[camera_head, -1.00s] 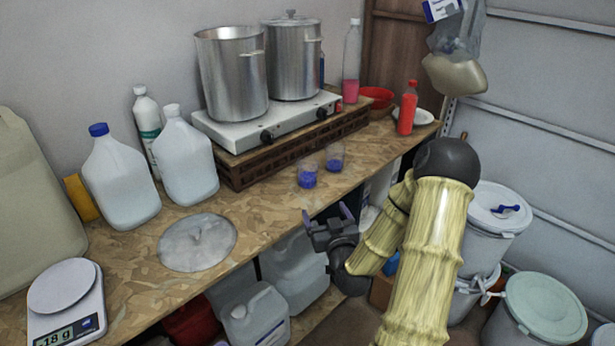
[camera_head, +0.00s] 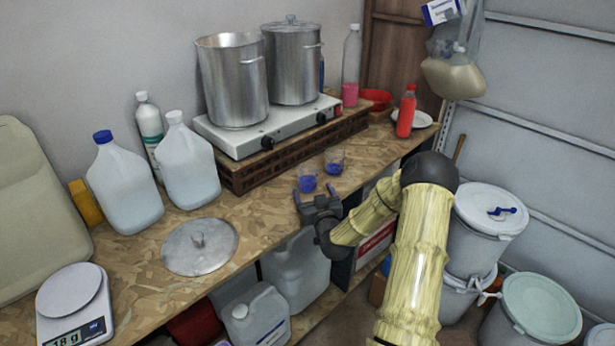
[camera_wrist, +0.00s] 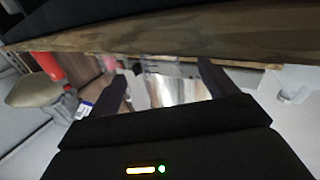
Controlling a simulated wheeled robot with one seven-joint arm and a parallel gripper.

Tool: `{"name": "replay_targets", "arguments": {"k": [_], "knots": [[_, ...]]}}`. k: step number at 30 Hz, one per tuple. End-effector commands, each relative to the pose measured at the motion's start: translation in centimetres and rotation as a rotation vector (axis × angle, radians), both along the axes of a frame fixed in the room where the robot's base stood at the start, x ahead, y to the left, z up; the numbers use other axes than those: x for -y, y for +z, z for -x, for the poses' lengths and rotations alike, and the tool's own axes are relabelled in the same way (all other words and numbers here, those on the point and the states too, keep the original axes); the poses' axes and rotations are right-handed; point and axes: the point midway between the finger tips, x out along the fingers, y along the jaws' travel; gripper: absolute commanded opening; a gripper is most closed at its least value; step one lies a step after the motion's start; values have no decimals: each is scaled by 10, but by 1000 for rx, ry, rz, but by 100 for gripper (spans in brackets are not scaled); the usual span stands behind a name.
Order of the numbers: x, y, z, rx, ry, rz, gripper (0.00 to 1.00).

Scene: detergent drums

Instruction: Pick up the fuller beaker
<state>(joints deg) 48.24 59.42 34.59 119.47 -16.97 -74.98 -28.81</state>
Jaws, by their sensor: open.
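Two small clear beakers with blue liquid stand on the chipboard bench near its front edge, in the head view. The left beaker (camera_head: 307,182) seems to hold more blue liquid than the right beaker (camera_head: 335,161), which stands a little behind it. My gripper (camera_head: 315,194) is open and empty at the bench edge, just in front of the left beaker, and its fingers partly overlap the beaker's lower part. In the wrist view, my gripper's two dark fingers (camera_wrist: 163,76) are spread apart. The beakers cannot be made out clearly there.
Two steel pots (camera_head: 232,80) stand on a white hot plate (camera_head: 262,125) on a wooden riser behind the beakers. A metal lid (camera_head: 200,247), a scale (camera_head: 72,305) and jugs (camera_head: 122,190) are to the left. A red bottle (camera_head: 406,112) stands to the right.

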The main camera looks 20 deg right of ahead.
Motion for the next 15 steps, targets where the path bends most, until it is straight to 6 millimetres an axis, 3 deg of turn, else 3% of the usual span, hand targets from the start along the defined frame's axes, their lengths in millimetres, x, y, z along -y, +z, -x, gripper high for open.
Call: {"name": "replay_targets", "arguments": {"k": [3, 15], "knots": [[1, 1, -9, 1, 0, 0, 84], [3, 0, -12, 0, 0, 0, 84]]}}
